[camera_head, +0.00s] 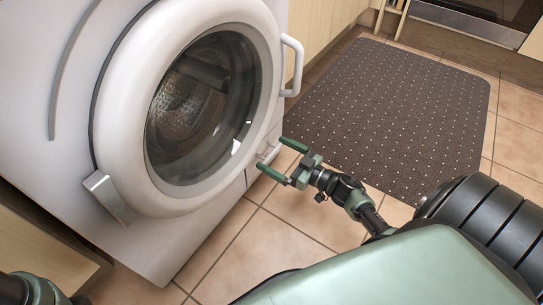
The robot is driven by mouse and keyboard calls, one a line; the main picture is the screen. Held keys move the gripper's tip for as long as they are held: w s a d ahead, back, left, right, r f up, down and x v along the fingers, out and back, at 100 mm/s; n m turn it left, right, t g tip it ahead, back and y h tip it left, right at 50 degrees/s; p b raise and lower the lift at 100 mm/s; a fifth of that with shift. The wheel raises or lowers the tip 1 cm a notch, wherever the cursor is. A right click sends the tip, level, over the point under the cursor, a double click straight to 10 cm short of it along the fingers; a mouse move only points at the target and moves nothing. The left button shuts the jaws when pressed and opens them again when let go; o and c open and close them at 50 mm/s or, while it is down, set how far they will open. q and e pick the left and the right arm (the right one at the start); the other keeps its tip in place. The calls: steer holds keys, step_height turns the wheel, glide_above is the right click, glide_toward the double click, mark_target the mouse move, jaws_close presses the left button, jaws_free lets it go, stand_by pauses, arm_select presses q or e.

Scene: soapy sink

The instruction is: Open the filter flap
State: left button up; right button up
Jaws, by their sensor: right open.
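The white washing machine (180,243) stands at the left with its round door (185,198) closed. The filter flap (252,171) is a small pale panel low at the machine's front right edge, partly hidden by my gripper. A small light handle (268,154) shows at the flap. It appears shut, though the view is steep. My right gripper (275,156) is open, its two green fingers on either side of the small handle. I cannot tell whether they touch it. Of my left arm only a part shows at the bottom left; its gripper is out of view.
The large white door handle (293,65) sticks out above the flap. A dark dotted mat (395,110) lies on the tiled floor (230,240) to the right. Wooden cabinets (318,30) stand behind. Tiles in front of the machine are clear.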

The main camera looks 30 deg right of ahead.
steer(key=shift+x, duration=0.85)
steer(key=c, duration=1.8)
steer(key=shift+s+r, duration=0.1)
